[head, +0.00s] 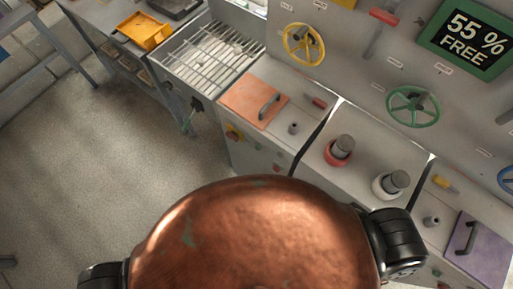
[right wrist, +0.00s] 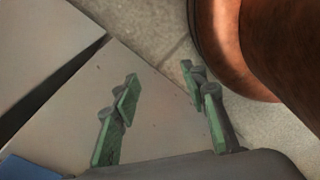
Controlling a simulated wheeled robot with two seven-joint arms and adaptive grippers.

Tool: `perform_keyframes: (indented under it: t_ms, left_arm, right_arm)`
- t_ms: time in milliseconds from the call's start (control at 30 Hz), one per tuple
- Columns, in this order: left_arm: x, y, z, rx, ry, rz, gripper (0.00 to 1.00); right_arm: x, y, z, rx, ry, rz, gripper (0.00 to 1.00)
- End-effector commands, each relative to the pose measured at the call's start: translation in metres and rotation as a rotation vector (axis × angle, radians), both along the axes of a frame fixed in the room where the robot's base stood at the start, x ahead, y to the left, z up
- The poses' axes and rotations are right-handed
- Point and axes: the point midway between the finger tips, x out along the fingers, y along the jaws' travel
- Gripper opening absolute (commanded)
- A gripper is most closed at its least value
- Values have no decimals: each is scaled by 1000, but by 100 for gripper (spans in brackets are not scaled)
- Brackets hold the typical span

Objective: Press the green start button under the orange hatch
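The orange hatch (head: 247,96) lies closed on the top of a grey cabinet, with a dark bar handle (head: 269,106) near its right side. No green start button shows; whatever is under the hatch is hidden. My right gripper (right wrist: 160,80) shows only in the right wrist view. Its two green-padded fingers are apart with nothing between them, above a plain grey surface (right wrist: 150,130). The hatch is not recognisable in that view. My left gripper is in neither view.
Right of the hatch are a red switch (head: 316,102), a red-based knob (head: 340,150), a white-based knob (head: 391,184) and a purple hatch (head: 484,250). Yellow (head: 303,44) and green (head: 412,106) handwheels are on the panel behind. A wire rack (head: 208,55) stands left. Floor is clear at left.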

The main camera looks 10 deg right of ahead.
Motion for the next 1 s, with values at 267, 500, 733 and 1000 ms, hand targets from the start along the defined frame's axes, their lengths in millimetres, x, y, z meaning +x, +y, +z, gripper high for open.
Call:
perform_keyframes:
  t_ms: [267,500,733,1000]
  left_arm:
    - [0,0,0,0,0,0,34]
    - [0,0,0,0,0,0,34]
    - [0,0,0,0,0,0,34]
    - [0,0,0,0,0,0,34]
  right_arm:
    - [0,0,0,0,0,0,26]
    - [0,0,0,0,0,0,10]
    - [0,0,0,0,0,0,0]
    - [0,0,0,0,0,0,0]
